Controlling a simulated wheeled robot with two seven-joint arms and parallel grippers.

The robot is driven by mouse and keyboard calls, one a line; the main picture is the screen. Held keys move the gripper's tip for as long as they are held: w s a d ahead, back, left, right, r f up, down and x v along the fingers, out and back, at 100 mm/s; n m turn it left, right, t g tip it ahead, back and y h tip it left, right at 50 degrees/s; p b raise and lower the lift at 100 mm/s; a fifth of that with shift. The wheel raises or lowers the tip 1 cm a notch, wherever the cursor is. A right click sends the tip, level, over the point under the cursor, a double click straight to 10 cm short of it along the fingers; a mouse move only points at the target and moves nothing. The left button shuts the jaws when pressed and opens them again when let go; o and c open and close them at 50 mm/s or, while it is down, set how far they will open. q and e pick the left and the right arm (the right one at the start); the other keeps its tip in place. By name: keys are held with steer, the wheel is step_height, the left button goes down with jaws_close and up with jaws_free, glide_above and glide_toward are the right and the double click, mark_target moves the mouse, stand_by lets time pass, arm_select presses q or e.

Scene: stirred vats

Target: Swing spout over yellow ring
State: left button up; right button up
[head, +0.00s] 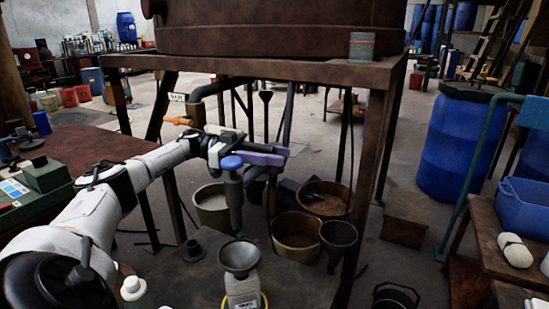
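A grey downward spout (235,203) with a blue rounded top (231,162) hangs under the vat's stand. Its lower end is just above and slightly left of a dark funnel (239,256). The funnel sits in a pale labelled bottle (242,288). Part of a yellow ring (264,301) shows around the bottle's base at the bottom edge. My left gripper (266,153) is at the spout's top, pointing right, with purple and dark parts overlapping there. Whether its fingers are closed on the spout is unclear. My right gripper is out of view.
A brown vat (280,28) stands on a rusty frame (250,68) with legs around my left arm. A valve with an orange handle (176,120) is left of the spout. Several buckets (296,232) stand behind. A blue barrel (455,145) is at right.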

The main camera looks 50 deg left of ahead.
arm_select(q)
step_height(320, 180, up, 10)
steer(key=shift+p, duration=1.15)
steer(key=shift+s+f, duration=0.1)
